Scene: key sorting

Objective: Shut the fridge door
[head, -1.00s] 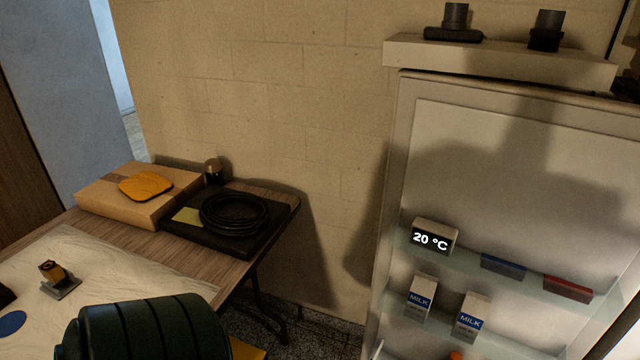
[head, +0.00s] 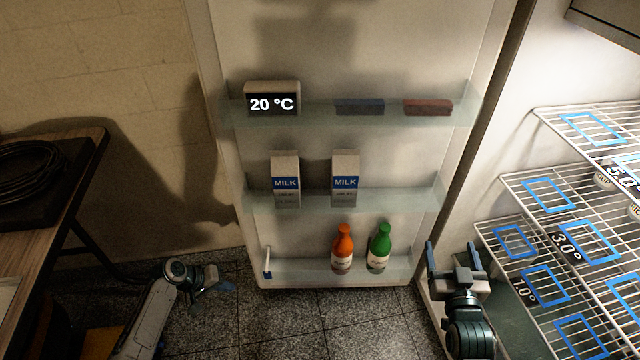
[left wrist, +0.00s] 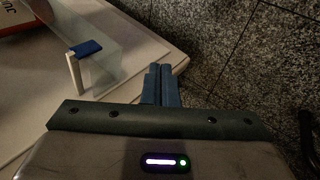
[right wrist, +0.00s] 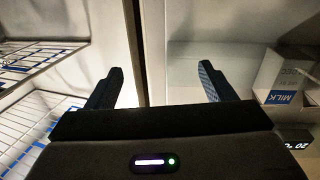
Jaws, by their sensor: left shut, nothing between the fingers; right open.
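The fridge door (head: 310,235) stands wide open in the head view, its inner face toward me. Its shelves hold a 20 °C display (head: 272,100), two milk cartons (head: 285,178), an orange bottle (head: 342,250) and a green bottle (head: 379,250). My left gripper (head: 222,287) is shut and empty, low by the door's bottom left corner; the left wrist view shows its fingers (left wrist: 161,84) beside the door's edge. My right gripper (head: 454,256) is open and empty, near the hinge side between door and fridge interior. I cannot tell whether either gripper touches the door.
The lit fridge interior at the right has wire racks (head: 548,195) with blue frames and temperature labels. A wooden table (head: 62,215) with a coiled black cable (head: 28,172) stands at the left. Dark tiled floor (head: 300,320) lies clear below the door.

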